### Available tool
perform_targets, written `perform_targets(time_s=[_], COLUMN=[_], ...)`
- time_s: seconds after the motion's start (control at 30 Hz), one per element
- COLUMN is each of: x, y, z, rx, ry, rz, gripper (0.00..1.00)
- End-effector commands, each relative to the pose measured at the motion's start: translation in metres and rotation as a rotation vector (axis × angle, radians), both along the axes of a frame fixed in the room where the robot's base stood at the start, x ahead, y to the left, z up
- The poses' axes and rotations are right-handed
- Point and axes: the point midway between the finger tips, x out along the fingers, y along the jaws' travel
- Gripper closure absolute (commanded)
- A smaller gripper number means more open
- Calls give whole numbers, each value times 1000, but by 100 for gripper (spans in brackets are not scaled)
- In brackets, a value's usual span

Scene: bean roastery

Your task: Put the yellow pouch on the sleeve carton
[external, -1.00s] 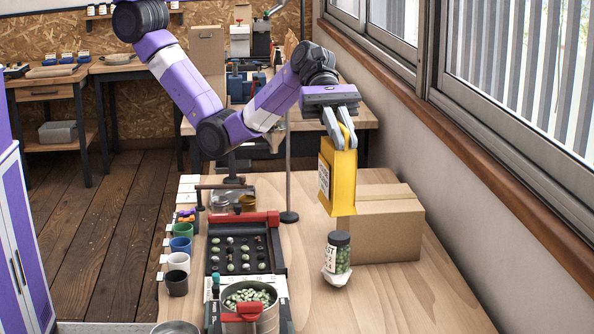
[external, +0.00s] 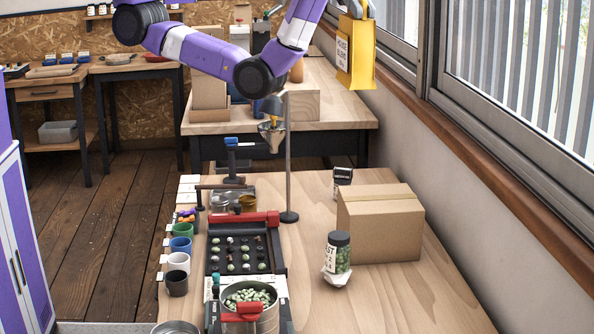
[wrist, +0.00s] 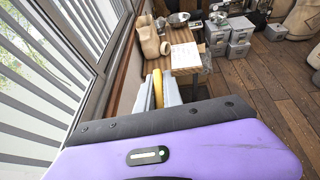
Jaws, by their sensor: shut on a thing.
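The yellow pouch (external: 356,52) with a white label hangs upright from my gripper (external: 356,10), high at the top of the external view near the window. My gripper is shut on its top edge, and the upper part of the gripper is cut off by the frame. In the wrist view a yellow strip of the pouch (wrist: 158,88) shows between the grey fingers (wrist: 165,95). The sleeve carton, which I take to be the closed brown box (external: 380,228) with a tape strip, stands on the near table, well below the pouch. Its top is bare.
A jar of green beans (external: 337,255) stands close to the carton's front left. A small dark-labelled item (external: 342,178) is behind it. A thin stand (external: 288,170), a bean sample tray (external: 240,250) and several cups (external: 178,262) fill the table's left. The window wall borders the right.

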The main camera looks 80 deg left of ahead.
Motion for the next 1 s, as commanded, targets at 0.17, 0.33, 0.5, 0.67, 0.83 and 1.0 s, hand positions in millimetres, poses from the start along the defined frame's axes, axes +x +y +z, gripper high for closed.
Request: perform_targets(time_s=[0.17,0.33,0.5,0.67,0.83,1.0], x=[36,71,95,105,109,111], y=[51,121,198,255,298,330], z=[-4,-6,-5,-2,1,3], rx=[11,19,15,4,-7,-20], ry=[-2,0,3,4,3,2], rz=[-12,-37,-60,-75,-84,-89], gripper=[100,100,100,100,100,100])
